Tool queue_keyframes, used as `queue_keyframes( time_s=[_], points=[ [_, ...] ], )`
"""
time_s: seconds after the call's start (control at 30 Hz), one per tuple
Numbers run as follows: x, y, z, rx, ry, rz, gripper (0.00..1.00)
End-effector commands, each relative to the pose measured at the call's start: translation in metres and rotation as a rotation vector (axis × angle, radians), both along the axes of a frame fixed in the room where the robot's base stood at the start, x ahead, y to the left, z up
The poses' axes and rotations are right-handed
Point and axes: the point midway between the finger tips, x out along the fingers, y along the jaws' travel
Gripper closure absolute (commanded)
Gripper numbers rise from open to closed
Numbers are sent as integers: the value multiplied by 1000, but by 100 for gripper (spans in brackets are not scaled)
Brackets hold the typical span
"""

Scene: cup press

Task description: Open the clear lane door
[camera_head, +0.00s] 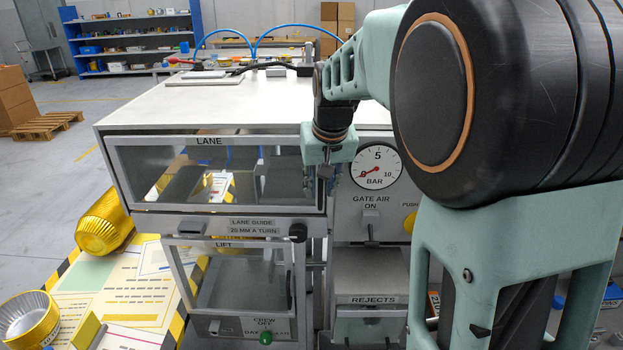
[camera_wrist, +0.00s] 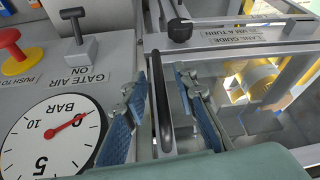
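The clear lane door (camera_head: 240,172) is a wide transparent panel in a grey frame, under the LANE label on the press front. It looks shut. It also shows in the wrist view (camera_wrist: 238,112), which is upside down, with something yellow behind it. A black bar handle (camera_wrist: 162,100) stands at the door's side. My gripper (camera_wrist: 160,82) is open, with one blue-padded finger on each side of the handle. Gaps show between the fingers and the bar. In the head view my gripper (camera_head: 321,180) is at the door's right end, and it hides the handle.
A gate air lever (camera_head: 370,225), a pressure gauge (camera_head: 375,167) and a red push button (camera_wrist: 10,40) are beside the door. A black knob (camera_head: 298,232) sits below it, by the lane guide label. The lift door (camera_head: 238,280) is underneath. Floor at left is partly clear.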

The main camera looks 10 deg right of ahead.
Motion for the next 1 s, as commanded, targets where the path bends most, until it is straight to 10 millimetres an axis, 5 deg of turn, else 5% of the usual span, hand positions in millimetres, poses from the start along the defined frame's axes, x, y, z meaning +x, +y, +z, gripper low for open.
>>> queue_keyframes(
  time_s=[0.13, 0.37, 1.0],
  points=[
    [0, 0, 0, 0, 0, 0, 75],
    [0, 0, 0, 0, 0, 0, 100],
    [-1, 2, 1, 0, -1, -1, 100]
  ],
)
